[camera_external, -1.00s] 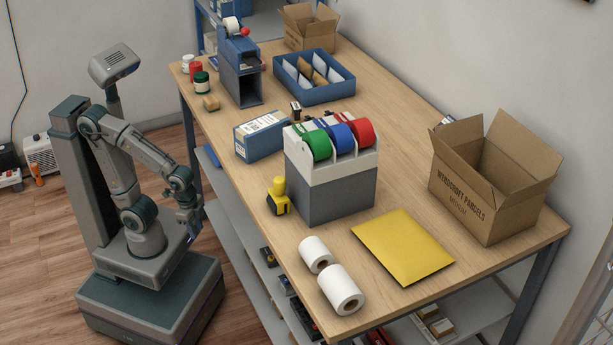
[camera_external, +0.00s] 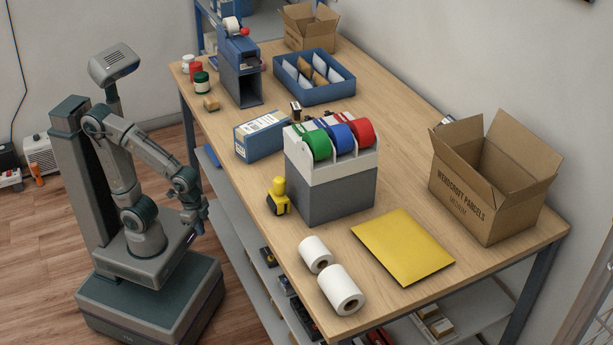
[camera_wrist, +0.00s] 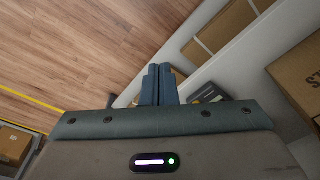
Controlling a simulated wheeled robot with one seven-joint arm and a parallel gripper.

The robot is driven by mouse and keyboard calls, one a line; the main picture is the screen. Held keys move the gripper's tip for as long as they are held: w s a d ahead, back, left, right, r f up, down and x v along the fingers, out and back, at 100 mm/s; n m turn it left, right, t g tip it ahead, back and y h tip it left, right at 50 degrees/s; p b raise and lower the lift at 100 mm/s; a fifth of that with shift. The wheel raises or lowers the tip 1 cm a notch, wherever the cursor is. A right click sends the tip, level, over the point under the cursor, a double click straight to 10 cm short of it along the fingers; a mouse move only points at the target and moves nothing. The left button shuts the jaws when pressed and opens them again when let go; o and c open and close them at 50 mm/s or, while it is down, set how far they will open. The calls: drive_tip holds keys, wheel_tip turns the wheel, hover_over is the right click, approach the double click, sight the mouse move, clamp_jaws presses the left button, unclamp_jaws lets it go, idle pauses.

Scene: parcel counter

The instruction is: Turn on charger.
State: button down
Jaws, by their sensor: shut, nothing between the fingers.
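No thing in view is clearly marked as a charger. At the far left of the external view, a black box (camera_external: 8,157) stands against the wall by a white and red power strip (camera_external: 9,178), with a dark cord running up the wall. I cannot tell if this box is the charger, and no switch can be made out. My gripper (camera_external: 200,216) hangs beside the table's left side, well apart from the box. In the wrist view my gripper (camera_wrist: 158,68) has its two blue fingers together with nothing between them, above the floor and shelf edge.
A white vented unit (camera_external: 40,154) and an orange object (camera_external: 37,174) stand by the wall. The wooden table (camera_external: 395,180) holds a tape dispenser (camera_external: 330,185), cartons and paper rolls. Its lower shelf (camera_external: 245,243) is close to my gripper. The wooden floor (camera_external: 35,235) at left is clear.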

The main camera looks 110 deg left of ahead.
drive_tip(key=w+d+f+m+t+y+p, duration=0.1)
drive_tip(key=w+d, duration=0.1)
drive_tip(key=w, duration=1)
drive_tip(key=w+d+f+m+y+p, duration=0.1)
drive_tip(key=w+d, duration=0.2)
drive_tip(key=w, duration=0.9)
drive_tip(key=w+d+r+n+t+y+p, duration=0.3)
drive_tip(key=w+d+n+p, duration=0.4)
drive_tip(key=w+d+n, duration=0.4)
drive_tip(key=w+d, duration=0.5)
drive_tip(key=w, duration=0.1)
drive_tip(key=shift+w+r, duration=0.3)
drive_tip(key=shift+r, duration=0.05)
drive_tip(key=b+x, duration=0.2)
drive_tip(key=x, duration=0.8)
drive_tip(key=shift+a+f, duration=0.15)
drive_tip(key=shift+a, duration=0.05)
wheel_tip(320, 180, down, 2)
drive_tip(key=shift+d+f+b, duration=0.15)
drive_tip(key=shift+b, duration=0.35)
drive_tip(key=shift+s+d+f, duration=0.1)
drive_tip(key=shift+f, duration=0.55)
